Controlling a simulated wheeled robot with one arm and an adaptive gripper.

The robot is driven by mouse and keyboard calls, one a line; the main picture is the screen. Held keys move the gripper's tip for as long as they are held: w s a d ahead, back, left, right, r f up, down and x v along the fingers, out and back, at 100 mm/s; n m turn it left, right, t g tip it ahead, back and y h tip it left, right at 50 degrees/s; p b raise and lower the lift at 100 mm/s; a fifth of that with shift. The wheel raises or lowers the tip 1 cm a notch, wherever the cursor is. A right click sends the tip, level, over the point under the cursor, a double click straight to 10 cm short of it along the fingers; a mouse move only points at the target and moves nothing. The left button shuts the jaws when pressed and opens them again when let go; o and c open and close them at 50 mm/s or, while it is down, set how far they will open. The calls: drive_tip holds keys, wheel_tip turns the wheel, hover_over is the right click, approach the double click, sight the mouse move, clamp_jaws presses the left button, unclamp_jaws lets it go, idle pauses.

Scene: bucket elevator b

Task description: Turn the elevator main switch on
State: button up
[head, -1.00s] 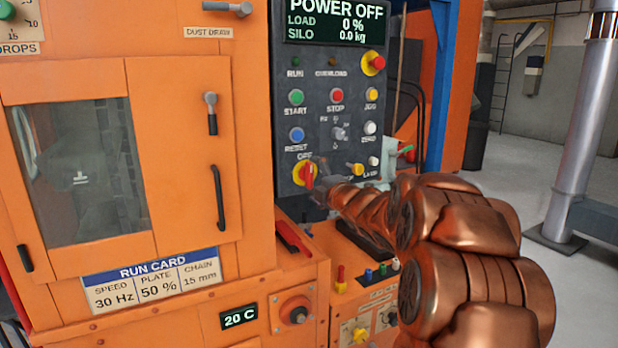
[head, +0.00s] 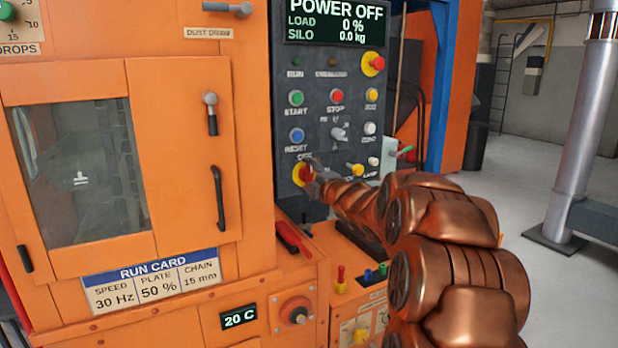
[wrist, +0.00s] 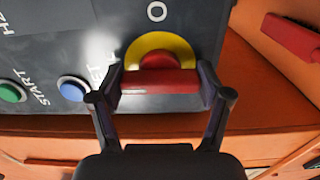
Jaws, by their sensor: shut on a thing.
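The main switch (wrist: 160,80) is a red rotary handle on a yellow round plate, low on the dark control panel (head: 350,100). It also shows in the head view (head: 299,174), partly covered by my gripper. My gripper (wrist: 163,88) is shut on the red handle, with one finger at each end of it in the wrist view. In the head view my gripper (head: 313,180) reaches the handle from the right. The screen (head: 335,20) at the panel's top reads POWER OFF, load 0 %, silo 0.0 kg.
START (head: 296,97), STOP (head: 337,96) and RESET (head: 296,134) buttons sit above the switch. A red-and-yellow stop button (head: 373,63) is at the panel's upper right. A red lever (head: 292,238) lies below the panel. Open floor is at the right.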

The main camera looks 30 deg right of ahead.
drive_tip(key=c, duration=0.5)
drive_tip(key=shift+m+p, duration=0.3)
drive_tip(key=shift+p, duration=0.05)
drive_tip(key=m+p, duration=0.2)
drive_tip(key=shift+r+m, duration=0.25)
drive_tip(key=shift+m, duration=0.15)
drive_tip(key=m+p, duration=0.3)
drive_tip(key=shift+m, duration=0.3)
drive_tip(key=m+p, duration=0.4)
drive_tip(key=m, duration=0.2)
drive_tip(key=shift+f+p, duration=0.1)
drive_tip(key=shift+p, duration=0.25)
drive_tip(key=shift+f+m+p, duration=0.1)
drive_tip(key=shift+m+p, duration=1)
drive_tip(key=shift+m, duration=1.3)
